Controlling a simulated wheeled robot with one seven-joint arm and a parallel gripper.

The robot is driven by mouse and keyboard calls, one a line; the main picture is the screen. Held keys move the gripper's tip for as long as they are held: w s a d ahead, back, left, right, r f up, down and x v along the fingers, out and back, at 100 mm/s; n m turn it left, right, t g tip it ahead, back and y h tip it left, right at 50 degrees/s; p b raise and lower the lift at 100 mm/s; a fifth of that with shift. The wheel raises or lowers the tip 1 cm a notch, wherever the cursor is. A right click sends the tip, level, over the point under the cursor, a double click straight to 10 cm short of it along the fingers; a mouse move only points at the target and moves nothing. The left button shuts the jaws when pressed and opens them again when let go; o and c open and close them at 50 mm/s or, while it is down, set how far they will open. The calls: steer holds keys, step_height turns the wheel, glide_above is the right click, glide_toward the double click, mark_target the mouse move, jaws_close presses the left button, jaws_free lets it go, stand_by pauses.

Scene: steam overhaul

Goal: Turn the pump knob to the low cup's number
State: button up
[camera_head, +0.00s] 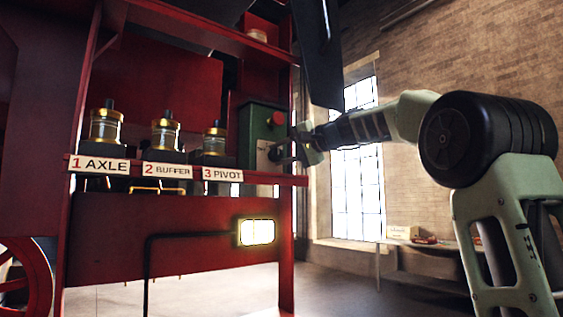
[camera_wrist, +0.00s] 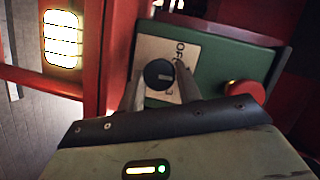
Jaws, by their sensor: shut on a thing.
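The green pump box (camera_head: 261,133) stands at the right end of the red shelf. In the wrist view the black pump knob (camera_wrist: 157,75) sits on a pale plate (camera_wrist: 150,48) on the box (camera_wrist: 215,68). The plate reads OFF; its other marks are mostly hidden. The knob's light mark points right in that view. My gripper (camera_head: 284,152) is at the box front, its fingers (camera_wrist: 159,78) shut on the knob. Three glass cups with brass rims stand left of the box: axle (camera_head: 105,127), buffer (camera_head: 165,134) and pivot (camera_head: 214,140). I cannot tell their levels clearly.
Labels read 1 AXLE (camera_head: 99,165), 2 BUFFER (camera_head: 167,171) and 3 PIVOT (camera_head: 222,175). A red button (camera_wrist: 233,92) sits on the box near the knob; it also shows in the head view (camera_head: 277,118). A lit lamp (camera_head: 256,232) hangs below the shelf.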

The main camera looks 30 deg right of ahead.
steer(key=m+t+b, duration=0.1)
steer(key=m+b, duration=0.1)
steer(key=f+m+t+y+b, duration=0.1)
steer(key=m+b, duration=0.1)
steer(key=m, duration=0.1)
steer(key=shift+d+m+b, duration=0.1)
steer(key=shift+m+b, duration=0.2)
steer(key=shift+b, duration=0.05)
steer(key=m+t+b, duration=0.1)
steer(key=m+b, duration=0.1)
steer(key=m, duration=0.1)
steer(key=shift+f+y, duration=0.1)
steer(key=shift+y, duration=0.2)
steer(key=shift+m+t+b, duration=0.7)
steer(key=shift+m+b, duration=0.45)
steer(key=shift+m, duration=0.55)
steer(key=o, duration=1)
steer(key=b+v, duration=0.4)
steer(key=v, duration=1.3)
steer(key=shift+s, duration=0.3)
